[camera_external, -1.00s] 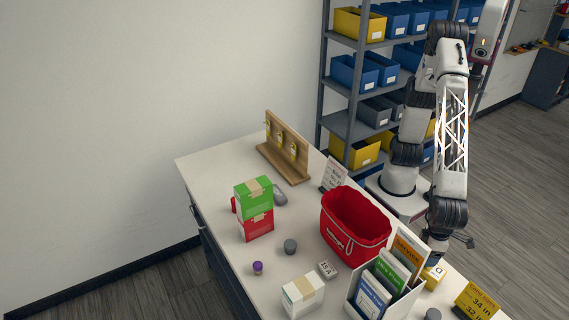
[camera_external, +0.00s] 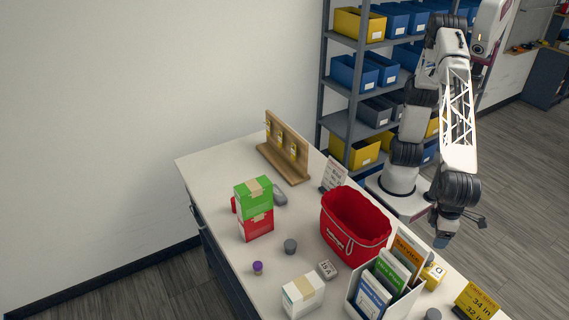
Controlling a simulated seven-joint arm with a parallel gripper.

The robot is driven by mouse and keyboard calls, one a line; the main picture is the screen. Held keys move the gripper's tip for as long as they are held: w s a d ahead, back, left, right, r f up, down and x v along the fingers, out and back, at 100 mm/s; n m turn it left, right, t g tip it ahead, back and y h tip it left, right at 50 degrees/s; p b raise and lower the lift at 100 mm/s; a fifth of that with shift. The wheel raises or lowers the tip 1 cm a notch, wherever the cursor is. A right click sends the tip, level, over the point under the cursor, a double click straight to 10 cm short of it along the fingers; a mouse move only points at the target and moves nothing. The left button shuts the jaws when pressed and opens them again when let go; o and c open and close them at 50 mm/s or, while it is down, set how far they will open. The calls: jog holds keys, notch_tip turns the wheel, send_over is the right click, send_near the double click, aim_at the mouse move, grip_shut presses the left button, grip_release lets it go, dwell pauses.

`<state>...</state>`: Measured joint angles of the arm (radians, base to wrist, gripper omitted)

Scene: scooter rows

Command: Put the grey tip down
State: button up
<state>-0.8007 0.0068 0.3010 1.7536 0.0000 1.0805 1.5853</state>
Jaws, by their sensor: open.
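My gripper (camera_external: 441,239) points down beyond the right edge of the table, near the brochure holder and a small yellow box (camera_external: 432,274). It is open, but its fingers are small and dark, and I see nothing clearly between them. A short grey cylinder (camera_external: 290,246) stands on the table in front of the red bin. A second grey round piece (camera_external: 433,314) sits at the bottom edge, right of the brochure holder. I cannot tell which of these is the grey tip. My gripper is apart from both.
A red bin (camera_external: 352,228), a brochure holder (camera_external: 362,308), a white box (camera_external: 302,296), a purple-capped piece (camera_external: 257,268) and stacked green and red boxes (camera_external: 254,208) crowd the table. A wooden stand (camera_external: 284,158) is behind.

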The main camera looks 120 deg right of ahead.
jog(key=shift+d, duration=0.1)
dwell(0.5)
jog(key=s+d+r+n+t, duration=0.1)
jog(key=d+r+n, duration=0.1)
jog(key=d, duration=1.3)
jog(key=s+d+r+n, duration=0.1)
jog(key=d+r+n, duration=0.15)
jog(key=d, duration=1.15)
jog(key=s+d+f+n, duration=0.2)
jog(key=s+d, duration=0.7)
jog(key=d, duration=0.2)
jog(key=s+d+f+n+t, duration=0.1)
jog(key=s+d+f+n, duration=0.1)
jog(key=s+d, duration=0.8)
jog(key=shift+d+f+t, duration=0.3)
jog(key=shift+d+f, duration=0.05)
jog(key=shift+d, duration=0.75)
